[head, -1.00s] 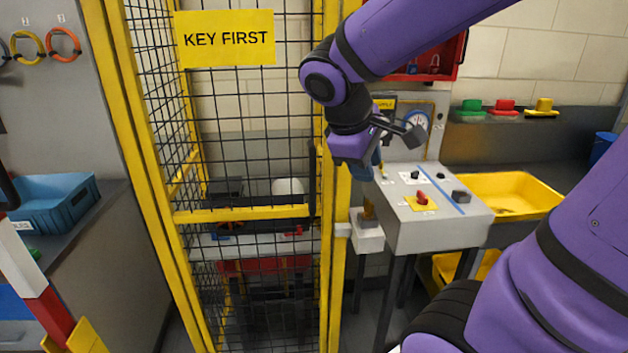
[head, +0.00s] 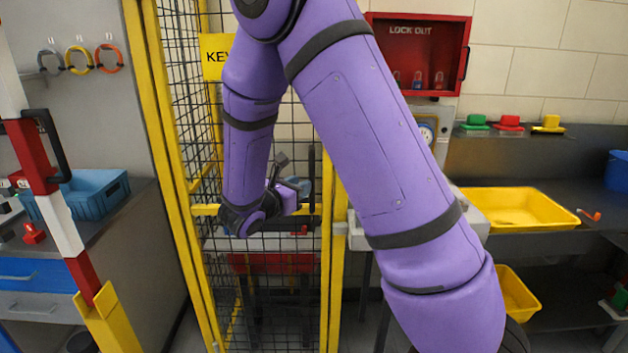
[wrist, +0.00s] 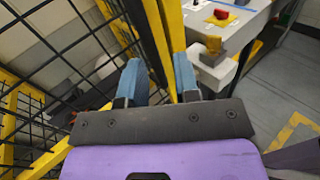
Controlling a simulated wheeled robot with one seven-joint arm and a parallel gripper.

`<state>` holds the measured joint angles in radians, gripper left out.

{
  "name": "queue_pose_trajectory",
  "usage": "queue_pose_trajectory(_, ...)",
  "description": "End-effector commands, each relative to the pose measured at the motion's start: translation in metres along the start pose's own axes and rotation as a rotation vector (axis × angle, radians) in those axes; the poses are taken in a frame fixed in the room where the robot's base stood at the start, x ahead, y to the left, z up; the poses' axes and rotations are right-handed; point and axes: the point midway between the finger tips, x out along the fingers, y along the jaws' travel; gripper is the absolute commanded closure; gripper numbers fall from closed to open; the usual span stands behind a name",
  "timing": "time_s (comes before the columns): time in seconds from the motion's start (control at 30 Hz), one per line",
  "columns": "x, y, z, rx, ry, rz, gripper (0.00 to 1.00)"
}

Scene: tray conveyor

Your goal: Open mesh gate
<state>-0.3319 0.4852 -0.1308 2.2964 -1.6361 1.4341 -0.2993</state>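The mesh gate (head: 292,130) is a black wire grid in a yellow frame, and it looks shut. My gripper (head: 302,186) is at handle height, close to the handle. In the wrist view its two blue fingers (wrist: 158,78) are apart, and the dark handle (wrist: 152,35) shows between them. I cannot tell whether they touch it. A grey lock box with a yellow block (wrist: 212,50) stands just right of the post. My arm hides it in the head view.
A grey control console (wrist: 240,18) with a red knob stands right of the gate. A yellow tray (head: 510,208) is on the right bench. A red-and-white barrier post (head: 45,180) and a blue crate (head: 95,195) are at left.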

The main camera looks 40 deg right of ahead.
Motion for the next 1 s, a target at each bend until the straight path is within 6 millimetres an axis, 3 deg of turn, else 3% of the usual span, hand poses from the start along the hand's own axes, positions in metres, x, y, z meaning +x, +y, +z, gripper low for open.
queue_pose_trajectory(0.27, 0.003, 0.015, -0.013, -0.063, -0.045, 0.064, 0.71)
queue_pose_trajectory(0.8, 0.086, 0.020, -0.009, -0.060, -0.043, 0.061, 0.71)
queue_pose_trajectory(1.0, 0.102, 0.021, -0.009, -0.060, -0.042, 0.063, 0.71)
